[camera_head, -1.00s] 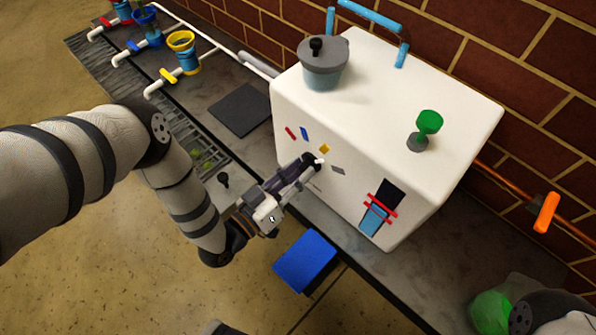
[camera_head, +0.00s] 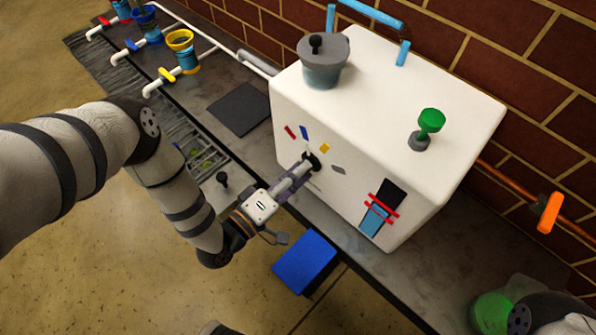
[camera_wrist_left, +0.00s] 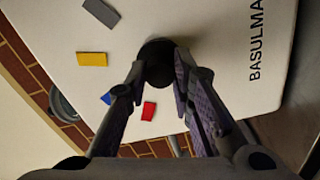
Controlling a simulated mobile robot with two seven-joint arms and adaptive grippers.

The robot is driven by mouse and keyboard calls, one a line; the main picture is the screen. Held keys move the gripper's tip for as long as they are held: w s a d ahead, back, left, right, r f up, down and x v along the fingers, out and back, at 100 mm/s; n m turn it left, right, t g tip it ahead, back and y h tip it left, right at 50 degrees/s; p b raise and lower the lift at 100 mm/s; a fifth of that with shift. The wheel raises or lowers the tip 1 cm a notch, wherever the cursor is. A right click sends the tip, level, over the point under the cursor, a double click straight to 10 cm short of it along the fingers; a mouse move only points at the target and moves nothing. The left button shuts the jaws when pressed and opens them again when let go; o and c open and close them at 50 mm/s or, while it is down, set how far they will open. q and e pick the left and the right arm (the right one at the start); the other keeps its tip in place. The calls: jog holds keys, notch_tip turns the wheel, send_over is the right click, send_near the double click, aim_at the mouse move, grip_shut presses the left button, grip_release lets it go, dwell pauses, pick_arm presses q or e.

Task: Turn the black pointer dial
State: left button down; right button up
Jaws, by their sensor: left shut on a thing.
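The black pointer dial (camera_head: 312,161) is on the front face of the white box (camera_head: 428,120). Red, blue, yellow and grey marks are set around it. My left gripper (camera_head: 306,168) is at the dial with its fingers shut on it. In the left wrist view the round black dial (camera_wrist_left: 158,62) sits between the two fingertips of my left gripper (camera_wrist_left: 157,72). The gripper hides part of the dial, and I cannot tell which mark its pointer faces. My right gripper does not show; only a piece of an arm is at the bottom right corner.
A grey-lidded pot (camera_head: 322,62) and a green knob (camera_head: 431,121) are on top of the box. A blue block (camera_head: 305,262) is below the counter edge. An orange valve handle (camera_head: 548,212) is at right. A dark square mat (camera_head: 240,108) lies left of the box.

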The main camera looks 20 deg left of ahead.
pick_arm(q)
jog(key=shift+s+d+f+n, duration=0.1)
jog(key=shift+s+n, duration=0.05)
jog(key=shift+n, duration=0.55)
jog(key=c, duration=1.4)
grip_release()
jog(key=shift+o, duration=0.2)
jog(key=v, duration=1.2)
